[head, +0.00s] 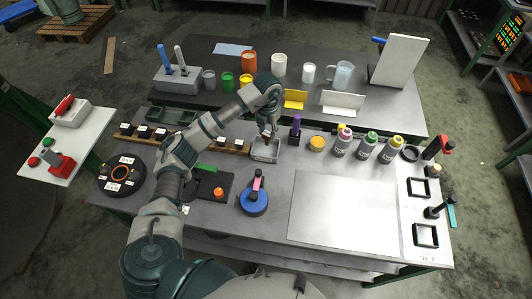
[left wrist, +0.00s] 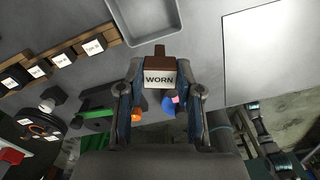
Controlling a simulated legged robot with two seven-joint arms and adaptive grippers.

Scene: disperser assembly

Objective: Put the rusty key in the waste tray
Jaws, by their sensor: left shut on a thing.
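My left gripper (head: 268,131) is shut on the rusty key (left wrist: 160,68), a brown block with a white label reading WORN. In the left wrist view the key sits between the two fingertips (left wrist: 160,82). The grey waste tray (head: 264,157) stands on the near table, and the gripper with the key is over or just behind it in the head view. In the left wrist view part of the tray (left wrist: 148,39) shows at the top, beyond the key, and what I see of its floor is bare. I do not make out my right gripper.
A wooden rack with labelled blocks (head: 161,133) lies left of the tray. A purple-topped holder (head: 296,131) and a yellow-orange jar (head: 317,144) stand to its right. A blue round base with a pink top (head: 254,200) stands in front. A pale plate (head: 342,208) lies at right.

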